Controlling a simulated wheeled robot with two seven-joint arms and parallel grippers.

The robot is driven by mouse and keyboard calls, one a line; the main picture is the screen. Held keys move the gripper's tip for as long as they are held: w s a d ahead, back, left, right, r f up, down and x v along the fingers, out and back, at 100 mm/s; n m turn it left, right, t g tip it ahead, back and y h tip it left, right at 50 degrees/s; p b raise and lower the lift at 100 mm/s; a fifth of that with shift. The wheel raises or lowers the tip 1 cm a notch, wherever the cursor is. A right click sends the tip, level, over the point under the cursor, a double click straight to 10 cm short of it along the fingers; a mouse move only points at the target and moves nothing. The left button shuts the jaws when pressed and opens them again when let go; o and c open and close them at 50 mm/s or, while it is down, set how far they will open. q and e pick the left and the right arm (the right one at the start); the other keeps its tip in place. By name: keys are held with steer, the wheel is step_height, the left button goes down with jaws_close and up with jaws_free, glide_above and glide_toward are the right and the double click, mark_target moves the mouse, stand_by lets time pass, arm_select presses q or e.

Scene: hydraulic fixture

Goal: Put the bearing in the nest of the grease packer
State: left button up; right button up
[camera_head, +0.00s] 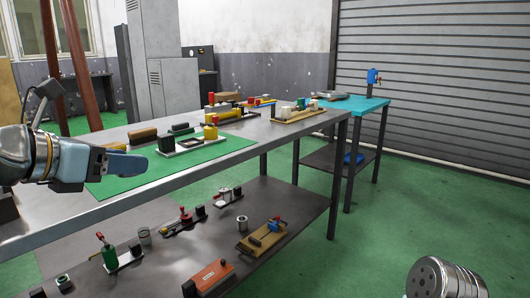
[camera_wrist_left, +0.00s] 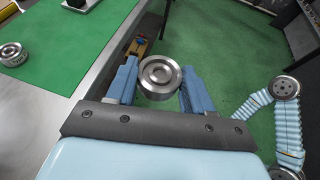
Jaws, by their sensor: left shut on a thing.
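My left gripper (camera_head: 138,163) is in front of the upper table in the head view. In the left wrist view its blue fingers (camera_wrist_left: 157,88) are shut on a round metal bearing (camera_wrist_left: 160,74), which has a recessed face and a central boss. The bearing is hidden in the head view. I cannot tell for sure which fixture is the grease packer; candidates include a green device with a red top (camera_head: 107,252) and a device with a red knob (camera_head: 185,217), both on the lower shelf. My right gripper is not in view.
A green mat (camera_head: 120,182) lies on the upper table (camera_head: 250,150) with several fixtures on it. The left wrist view shows another round metal part (camera_wrist_left: 12,53) on the mat. The lower shelf (camera_head: 300,205) holds several fixtures. A turquoise table (camera_head: 370,108) stands at the back right.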

arm_select(q)
steer(key=w+d+f+n+y, duration=0.1)
steer(key=w+f, duration=0.4)
steer(key=f, duration=0.7)
steer(key=w+d+f+n+t+y, duration=0.1)
steer(key=w+f+n+y, duration=0.2)
steer(key=f, duration=1)
steer(key=w+d+f+n+y, duration=0.1)
steer(key=w+f+y, duration=0.1)
steer(key=w+f, duration=0.5)
step_height(320, 180, down, 5)
steer(key=shift+w+f+n+t, duration=0.2)
steer(key=shift+w+n+t, duration=0.1)
steer(key=shift+w+n, duration=0.1)
steer(key=shift+r, duration=0.2)
